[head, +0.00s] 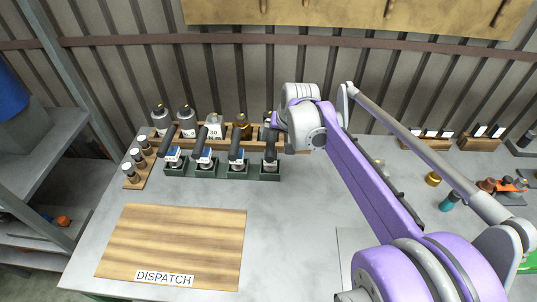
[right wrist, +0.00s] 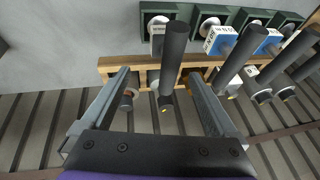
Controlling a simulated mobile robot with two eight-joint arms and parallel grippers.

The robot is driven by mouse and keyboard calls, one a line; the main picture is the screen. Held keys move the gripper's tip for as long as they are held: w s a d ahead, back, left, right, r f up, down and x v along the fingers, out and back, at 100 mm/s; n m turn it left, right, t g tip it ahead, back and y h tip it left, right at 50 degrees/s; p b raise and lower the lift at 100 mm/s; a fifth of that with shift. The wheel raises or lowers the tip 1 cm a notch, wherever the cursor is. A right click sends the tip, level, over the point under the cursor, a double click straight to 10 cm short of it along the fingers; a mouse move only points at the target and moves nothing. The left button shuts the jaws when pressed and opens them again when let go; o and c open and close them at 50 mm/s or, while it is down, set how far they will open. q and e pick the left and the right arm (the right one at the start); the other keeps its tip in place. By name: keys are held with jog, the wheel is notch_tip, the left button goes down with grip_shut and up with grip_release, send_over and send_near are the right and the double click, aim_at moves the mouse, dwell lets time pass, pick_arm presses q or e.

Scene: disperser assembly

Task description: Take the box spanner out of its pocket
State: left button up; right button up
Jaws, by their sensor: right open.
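A dark green rack (head: 207,174) with several pockets stands at the back of the table. Each pocket holds a tool with a thick black handle pointing up; no readable label tells me which is the box spanner. The rightmost tool (head: 270,152) is partly hidden by my right gripper (head: 271,128). In the right wrist view this tool's dark handle (right wrist: 174,52) and grey block show between the two fingers of my right gripper (right wrist: 157,75). The fingers are apart, one on each side, with gaps to the handle. My left gripper is out of view.
A wooden rack with grey bottles (head: 186,120) and a 30-marked weight (head: 214,127) stands behind the pockets. Small jars on a wooden strip (head: 130,181) are at left. The DISPATCH board (head: 175,235) lies bare in front. More tools lie at far right.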

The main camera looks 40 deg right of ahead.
aim_at(276, 157)
jog(key=x, duration=0.3)
jog(key=shift+a+f, duration=0.1)
jog(key=x, duration=0.5)
jog(key=shift+w, duration=0.25)
jog(key=shift+a, duration=0.1)
grip_shut()
